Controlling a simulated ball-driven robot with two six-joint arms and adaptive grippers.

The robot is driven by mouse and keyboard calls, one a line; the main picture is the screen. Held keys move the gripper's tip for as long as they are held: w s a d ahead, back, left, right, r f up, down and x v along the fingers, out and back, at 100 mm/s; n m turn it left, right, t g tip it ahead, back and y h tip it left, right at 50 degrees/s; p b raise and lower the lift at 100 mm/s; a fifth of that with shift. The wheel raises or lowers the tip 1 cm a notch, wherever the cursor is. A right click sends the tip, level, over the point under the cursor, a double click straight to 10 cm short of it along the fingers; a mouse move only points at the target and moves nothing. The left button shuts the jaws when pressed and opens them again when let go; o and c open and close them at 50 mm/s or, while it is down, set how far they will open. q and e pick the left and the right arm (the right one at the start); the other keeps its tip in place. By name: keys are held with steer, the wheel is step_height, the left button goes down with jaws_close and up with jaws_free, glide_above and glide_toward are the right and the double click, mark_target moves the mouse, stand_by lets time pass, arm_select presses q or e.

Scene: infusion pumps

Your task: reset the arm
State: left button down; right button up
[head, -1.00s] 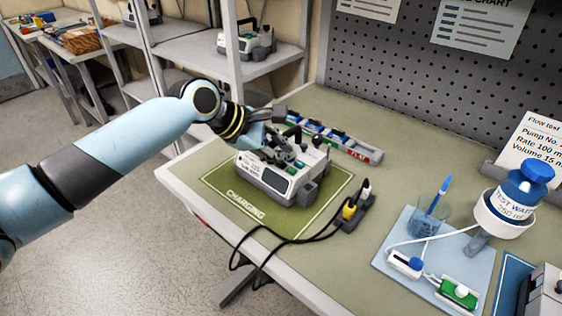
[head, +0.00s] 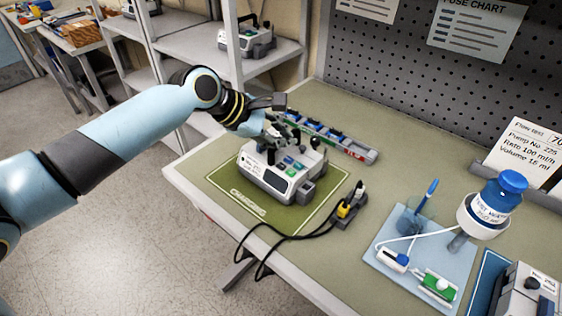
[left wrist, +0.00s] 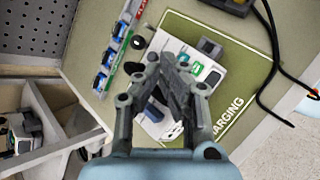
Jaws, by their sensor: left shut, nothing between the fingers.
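My left gripper (head: 290,137) is shut and empty. It hangs just above the back of a grey-white infusion pump (head: 268,184). The pump stands on the green charging mat (head: 238,203) near the table's left edge. In the left wrist view my left gripper (left wrist: 168,62) covers part of the pump (left wrist: 210,68), and the charging mat (left wrist: 245,85) shows beside it. I cannot tell from the views whether the fingers touch the pump. My right gripper is not in view.
A rail with blue parts (head: 350,150) lies behind the pump. A black power strip with a yellow plug (head: 348,207) and cables is right of the mat. A blue tray (head: 385,262) bears a beaker and small devices. A shelf (head: 275,58) with another pump stands behind.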

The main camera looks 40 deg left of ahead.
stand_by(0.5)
arm_select(q)
steer(key=s+d+r+m+g+y, duration=0.1)
steer(key=s+r+m+g+y, duration=0.15)
steer(key=s+m, duration=0.95)
steer(key=s+d+r+m+g+y, duration=0.2)
steer(key=s+m+y, duration=0.1)
steer(key=s+m, duration=0.9)
step_height(320, 180, down, 36)
steer(key=s+a+f+n+g+b, duration=0.1)
steer(key=s+a+n+b, duration=0.15)
steer(key=b, duration=0.95)
steer(key=s+f+b, duration=0.3)
steer(key=s+f, duration=0.3)
steer(key=f, duration=0.3)
steer(key=s+a+f+g+b, duration=0.1)
steer(key=s+f+b, duration=0.3)
steer(key=s+f, duration=0.3)
steer(key=s+f+b, duration=0.3)
steer(key=s+f, duration=0.3)
steer(key=f, duration=0.6)
steer(key=shift+s+a+f+b, duration=0.15)
steer(key=shift+s+f+b, duration=0.15)
steer(key=shift+s+b, duration=0.1)
